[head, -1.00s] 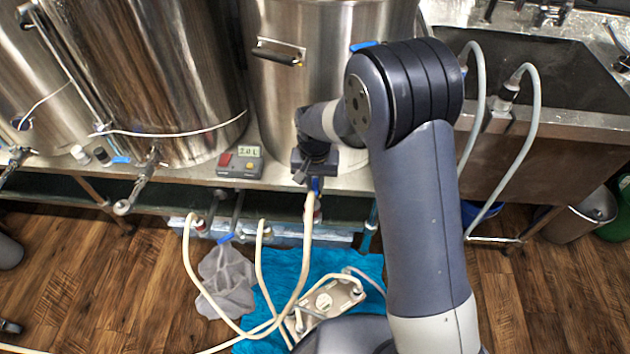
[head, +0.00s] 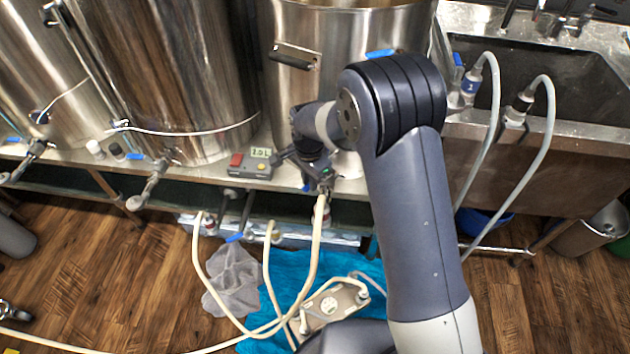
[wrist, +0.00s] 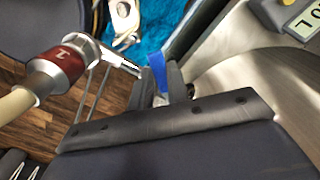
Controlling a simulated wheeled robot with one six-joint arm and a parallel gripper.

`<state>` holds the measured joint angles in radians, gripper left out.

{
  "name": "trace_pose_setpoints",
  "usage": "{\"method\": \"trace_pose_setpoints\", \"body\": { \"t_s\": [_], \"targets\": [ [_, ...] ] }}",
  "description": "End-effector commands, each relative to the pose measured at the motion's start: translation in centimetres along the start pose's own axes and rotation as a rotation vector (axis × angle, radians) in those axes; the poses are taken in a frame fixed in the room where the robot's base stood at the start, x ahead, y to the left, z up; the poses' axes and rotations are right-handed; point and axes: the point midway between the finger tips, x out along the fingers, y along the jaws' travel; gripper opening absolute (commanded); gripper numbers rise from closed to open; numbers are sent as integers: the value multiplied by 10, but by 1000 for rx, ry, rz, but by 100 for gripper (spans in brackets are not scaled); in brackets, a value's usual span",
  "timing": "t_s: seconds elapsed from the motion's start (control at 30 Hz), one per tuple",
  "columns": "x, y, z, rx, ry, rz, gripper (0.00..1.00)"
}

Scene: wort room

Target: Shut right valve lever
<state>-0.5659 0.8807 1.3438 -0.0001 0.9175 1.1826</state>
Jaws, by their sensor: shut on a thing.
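The right valve lever is a blue handle (wrist: 157,66) seen between my two fingers in the wrist view. My gripper (wrist: 160,86) is shut on it. In the head view, my gripper (head: 305,172) is at the front of the right kettle (head: 345,35), just left of its valve, and a bit of blue lever (head: 306,186) shows below it. The valve's outlet has a red-brown fitting (wrist: 58,68) with a cream hose (head: 317,232) hanging down. The valve body is partly hidden by my gripper, so the lever's exact angle is hard to tell.
A control box (head: 246,164) with a display sits on the shelf close left of my gripper. Two other kettles with valves stand further left. Below are a pump (head: 333,306), a blue towel (head: 285,268) and several hoses. A sink (head: 560,85) is at right.

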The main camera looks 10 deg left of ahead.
Motion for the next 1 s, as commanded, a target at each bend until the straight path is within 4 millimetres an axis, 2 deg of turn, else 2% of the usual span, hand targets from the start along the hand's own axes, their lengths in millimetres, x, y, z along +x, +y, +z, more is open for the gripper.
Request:
{"method": "trace_pose_setpoints", "body": {
  "t_s": [0.4,1.0],
  "targets": [
    [0,-15,-1,214,0,-1,0],
    [0,-17,-2,252,0,-1,0]
  ]
}}
